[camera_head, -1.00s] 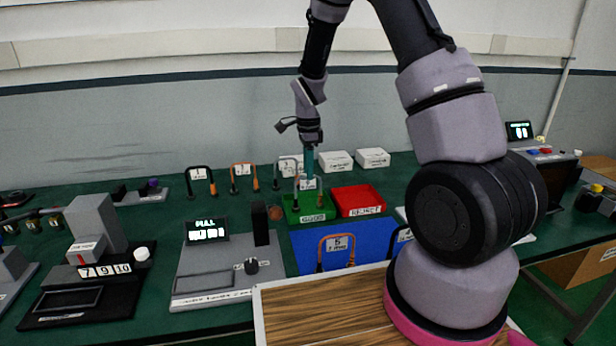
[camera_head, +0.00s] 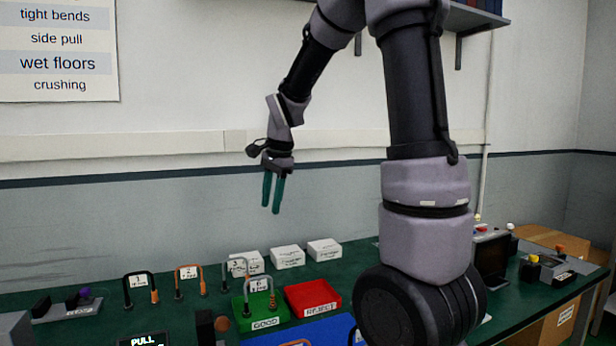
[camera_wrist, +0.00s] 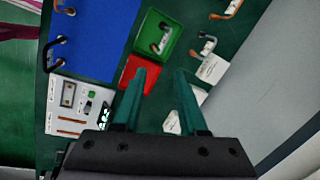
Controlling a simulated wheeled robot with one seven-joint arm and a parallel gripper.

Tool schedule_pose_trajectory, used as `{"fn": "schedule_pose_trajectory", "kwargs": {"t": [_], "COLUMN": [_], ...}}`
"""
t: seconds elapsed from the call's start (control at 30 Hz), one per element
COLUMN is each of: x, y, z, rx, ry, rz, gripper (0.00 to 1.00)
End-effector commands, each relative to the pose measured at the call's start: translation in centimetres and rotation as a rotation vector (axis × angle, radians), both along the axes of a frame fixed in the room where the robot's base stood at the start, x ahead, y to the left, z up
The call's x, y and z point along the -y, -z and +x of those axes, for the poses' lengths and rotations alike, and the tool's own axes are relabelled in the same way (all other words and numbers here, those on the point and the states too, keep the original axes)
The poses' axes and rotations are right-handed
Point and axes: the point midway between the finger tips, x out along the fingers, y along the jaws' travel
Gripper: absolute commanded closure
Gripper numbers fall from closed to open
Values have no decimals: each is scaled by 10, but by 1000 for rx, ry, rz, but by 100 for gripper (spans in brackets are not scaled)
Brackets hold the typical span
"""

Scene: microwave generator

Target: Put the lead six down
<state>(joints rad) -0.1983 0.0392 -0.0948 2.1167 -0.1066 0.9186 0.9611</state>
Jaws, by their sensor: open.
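Lead six (camera_head: 258,285), a grey loop with copper-coloured ends and a white tag marked 6, stands upright in the green GOOD tray (camera_head: 265,322). In the wrist view the lead (camera_wrist: 163,42) also shows inside the green tray (camera_wrist: 148,30). My gripper (camera_head: 271,209) is open and empty, with its green fingers pointing down, well above the tray and clear of the lead. Its fingers (camera_wrist: 160,74) stand apart in the wrist view, with nothing between them.
The red REJECT tray (camera_head: 318,311) is right of the green one. White boxes (camera_head: 288,257) stand behind. Lead one (camera_head: 140,287), lead two (camera_head: 188,279) and lead three (camera_head: 236,272) stand to the left and behind. The air around my gripper is free.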

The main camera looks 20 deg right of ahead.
Motion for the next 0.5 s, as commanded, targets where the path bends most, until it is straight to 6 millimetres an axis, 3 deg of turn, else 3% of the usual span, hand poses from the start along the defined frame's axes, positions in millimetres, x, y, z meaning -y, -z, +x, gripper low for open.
{"fn": "schedule_pose_trajectory", "kwargs": {"t": [0.03,0.2,0.5], "x": [5,16,28], "y": [-17,-58,-98], "z": [-14,-61,-147], "rx": [42,171,398], "ry": [-47,-238,-556], "rz": [2,-20,-142], "gripper": [58,58,58]}}
